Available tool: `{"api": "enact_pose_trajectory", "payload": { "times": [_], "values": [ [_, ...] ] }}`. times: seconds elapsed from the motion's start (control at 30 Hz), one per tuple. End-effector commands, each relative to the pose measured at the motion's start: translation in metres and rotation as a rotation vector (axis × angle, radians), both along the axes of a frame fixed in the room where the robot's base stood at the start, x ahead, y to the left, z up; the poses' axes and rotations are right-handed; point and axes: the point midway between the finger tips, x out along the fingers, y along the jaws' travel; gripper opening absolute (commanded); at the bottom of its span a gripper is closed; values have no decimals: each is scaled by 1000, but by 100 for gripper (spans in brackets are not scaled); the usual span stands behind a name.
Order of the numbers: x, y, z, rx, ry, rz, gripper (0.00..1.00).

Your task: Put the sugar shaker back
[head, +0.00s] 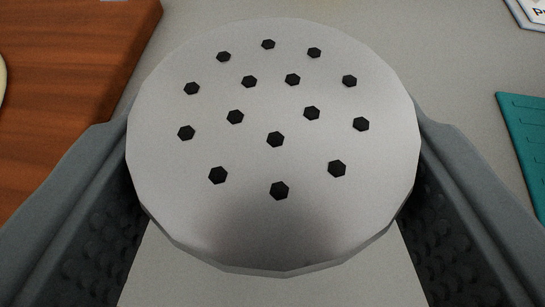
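The sugar shaker (275,110) fills the middle of the head view. I see its round, silvery top from above, with several black holes in it. White body shows below the lid's near edge. My gripper (272,190) has one dark grey finger on the left and one on the right, with textured pads close against the shaker's sides. The fingers appear closed on it, though the lid hides the contact. The shaker's base is hidden, so I cannot tell whether it touches the surface below.
A brown wooden board (75,75) lies at the left, with a pale round edge (2,78) on it. A teal item (528,135) is at the right. A white item with dark print (530,12) is at the top right. Grey surface (440,60) lies between them.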

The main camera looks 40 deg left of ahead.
Motion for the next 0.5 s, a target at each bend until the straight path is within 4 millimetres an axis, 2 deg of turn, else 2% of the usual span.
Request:
{"api": "enact_pose_trajectory", "payload": {
  "times": [0.1,0.13,0.23,0.5],
  "values": [
    [0,0,-1,0,1,0,28],
    [0,0,-1,0,2,1,60],
    [0,0,-1,0,2,1,78],
    [0,0,-1,0,2,1,78]
  ]
}}
